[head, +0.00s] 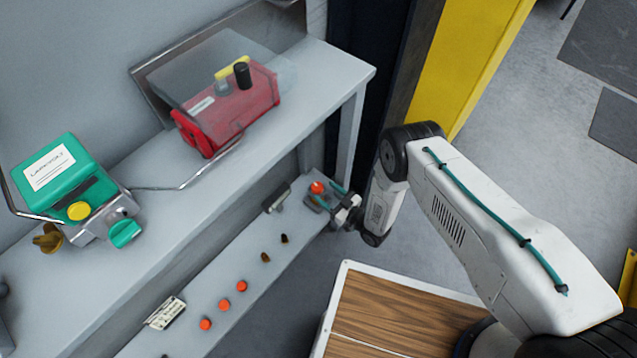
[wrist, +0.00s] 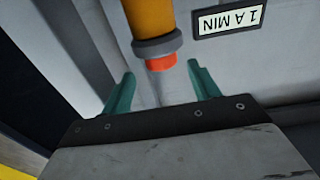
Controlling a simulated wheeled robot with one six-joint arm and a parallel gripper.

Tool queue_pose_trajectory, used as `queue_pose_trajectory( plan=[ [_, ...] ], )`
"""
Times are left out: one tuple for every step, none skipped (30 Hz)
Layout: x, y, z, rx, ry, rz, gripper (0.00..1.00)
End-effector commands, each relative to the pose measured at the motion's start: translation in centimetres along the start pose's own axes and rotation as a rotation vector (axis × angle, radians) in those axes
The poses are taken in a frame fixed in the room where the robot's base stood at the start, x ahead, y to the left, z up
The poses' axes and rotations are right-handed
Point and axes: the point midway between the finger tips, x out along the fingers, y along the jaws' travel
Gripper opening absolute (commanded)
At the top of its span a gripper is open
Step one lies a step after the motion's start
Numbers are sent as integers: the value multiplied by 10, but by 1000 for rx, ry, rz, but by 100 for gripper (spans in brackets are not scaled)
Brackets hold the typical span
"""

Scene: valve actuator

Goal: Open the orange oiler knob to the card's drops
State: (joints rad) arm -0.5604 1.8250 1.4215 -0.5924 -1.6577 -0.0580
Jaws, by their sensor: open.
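The orange oiler knob (wrist: 160,63) sits under a grey collar (wrist: 157,46) at the end of an amber cylinder (wrist: 150,17) in the wrist view. My gripper (wrist: 161,76) is open, with one teal fingertip on each side of the knob and visible gaps to both. I cannot tell whether the fingertips are level with the knob in depth. A white card (wrist: 229,20) with a dark frame is to the right, its print upside down, seemingly "1 A MIN". In the head view my gripper (head: 329,196) is at the lower shelf's far end, beside an orange-red round part (head: 317,187).
The lower shelf (head: 190,343) holds several orange caps (head: 224,304), two small brown parts (head: 265,257) and a printed tag (head: 165,313). Above it, the bench carries a red unit (head: 235,108) and a green-topped actuator (head: 62,177). A yellow post (head: 465,65) stands behind my arm.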

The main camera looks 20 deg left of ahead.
Motion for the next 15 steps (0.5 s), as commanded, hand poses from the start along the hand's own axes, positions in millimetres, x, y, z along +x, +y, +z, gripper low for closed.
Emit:
queue_pose_trajectory(
  plan=[
    [11, -2, 0, -2, 2, -5, 61],
    [16, -3, 0, -3, 2, -6, 61],
    [23, -3, 0, -3, 2, -6, 61],
    [28, -3, 0, -2, 2, -6, 61],
    [32, -3, 0, -1, 2, -5, 61],
    [37, -3, 0, -2, 2, -5, 61],
    [40, -3, 0, -2, 1, -5, 61],
    [43, -3, 0, -2, 1, -5, 61],
    [46, -2, 0, -2, 1, -5, 61],
    [48, -2, 0, -2, 1, -4, 61],
    [50, -2, 0, -1, 1, -3, 61],
    [51, -2, 0, -1, 1, -3, 61],
    [52, -2, 0, 0, 1, -2, 61],
    [52, -1, 0, 0, 1, -2, 61],
    [52, -1, 0, 0, 0, -1, 61]
  ],
)
